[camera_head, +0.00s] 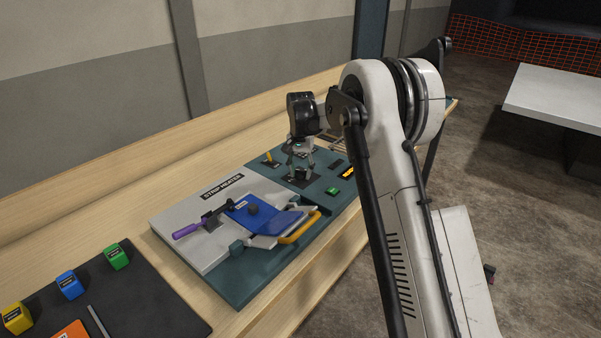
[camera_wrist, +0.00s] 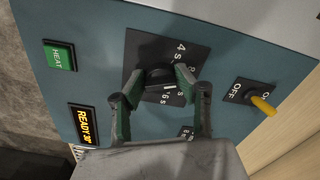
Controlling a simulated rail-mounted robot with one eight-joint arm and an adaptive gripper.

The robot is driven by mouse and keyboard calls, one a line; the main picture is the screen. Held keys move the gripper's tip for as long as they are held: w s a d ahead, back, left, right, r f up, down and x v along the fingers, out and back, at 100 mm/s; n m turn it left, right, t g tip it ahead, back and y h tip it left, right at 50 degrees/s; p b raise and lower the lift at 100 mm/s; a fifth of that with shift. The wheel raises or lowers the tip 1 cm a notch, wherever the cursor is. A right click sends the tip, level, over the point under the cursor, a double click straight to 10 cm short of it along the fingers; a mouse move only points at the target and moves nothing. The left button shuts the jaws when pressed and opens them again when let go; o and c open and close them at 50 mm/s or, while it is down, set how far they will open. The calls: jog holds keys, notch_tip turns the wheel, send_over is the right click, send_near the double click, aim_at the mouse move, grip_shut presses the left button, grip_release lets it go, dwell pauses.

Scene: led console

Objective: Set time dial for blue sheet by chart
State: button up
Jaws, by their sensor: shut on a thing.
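The time dial (camera_wrist: 160,84) is a black knob on a dark square plate with printed seconds marks; "4 s" and "16 s" can be read, other marks are partly hidden. My gripper (camera_wrist: 158,88) is shut on the knob, one finger on each side, in the wrist view. In the head view my gripper (camera_head: 300,166) points down at the console panel. The blue sheet (camera_head: 264,217) lies on the strip heater (camera_head: 180,216), with a dark knob-like piece on it. I cannot make out a chart clearly.
A green HEAT button (camera_wrist: 60,57) and a lit display reading "READY" (camera_wrist: 84,124) are on the panel. A yellow switch (camera_wrist: 262,105) is by OFF. Yellow, blue (camera_head: 69,285) and green blocks stand on a dark mat. A purple-handled clamp (camera_head: 196,227) and yellow handle (camera_head: 301,228) are nearby.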

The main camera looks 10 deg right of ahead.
aim_at(300, 171)
jog(key=o, duration=1.1)
jog(key=shift+r, duration=0.2)
notch_tip(300, 171, up, 12)
jog(key=shift+f, duration=0.15)
